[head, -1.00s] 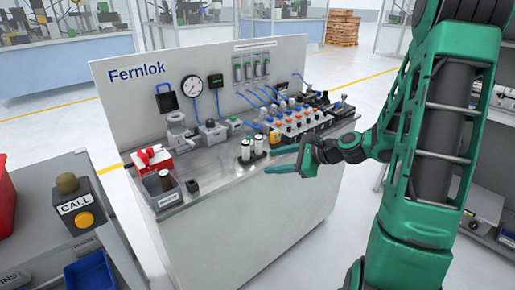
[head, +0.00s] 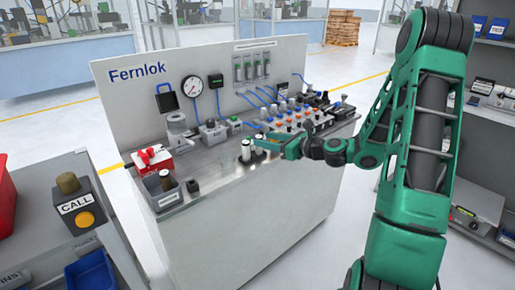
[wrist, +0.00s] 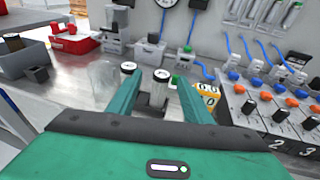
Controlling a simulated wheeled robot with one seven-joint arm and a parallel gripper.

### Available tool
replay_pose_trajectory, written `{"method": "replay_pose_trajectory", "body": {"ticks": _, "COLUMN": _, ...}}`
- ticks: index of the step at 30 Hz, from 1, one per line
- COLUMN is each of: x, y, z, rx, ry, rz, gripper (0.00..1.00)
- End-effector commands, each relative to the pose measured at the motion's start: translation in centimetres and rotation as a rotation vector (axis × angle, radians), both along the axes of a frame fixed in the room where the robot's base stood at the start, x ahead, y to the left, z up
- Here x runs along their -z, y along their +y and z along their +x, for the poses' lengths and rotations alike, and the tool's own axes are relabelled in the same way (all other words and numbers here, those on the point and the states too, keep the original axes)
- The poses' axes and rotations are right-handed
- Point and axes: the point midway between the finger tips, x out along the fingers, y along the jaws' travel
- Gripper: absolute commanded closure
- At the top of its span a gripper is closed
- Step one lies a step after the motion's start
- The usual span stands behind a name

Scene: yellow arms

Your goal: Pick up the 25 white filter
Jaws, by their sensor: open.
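The right filter appears between the fingers; the left filter appears by the left fingertip. I cannot tell whether anything touches.
A valve row with orange and blue knobs (wrist: 268,98) stands close to the right of my gripper. A yellow counter block (wrist: 208,95) sits near the right finger. A grey bin (head: 163,193) and red box (head: 150,161) are at the bench's left. Bare bench lies left of the filters.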

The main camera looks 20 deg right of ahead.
Motion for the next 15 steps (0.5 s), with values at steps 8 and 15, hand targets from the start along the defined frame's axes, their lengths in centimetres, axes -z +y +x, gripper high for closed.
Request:
{"method": "replay_pose_trajectory", "body": {"ticks": 8, "x": 0.6, "y": 1.5, "z": 3.4, "rx": -0.003, "ry": -0.001, "rz": -0.001, "gripper": 0.54}}
{"method": "replay_pose_trajectory", "body": {"ticks": 15, "x": 0.8, "y": 1.7, "z": 4.1, "rx": -0.001, "ry": 0.0, "rz": -0.001, "gripper": 0.54}}
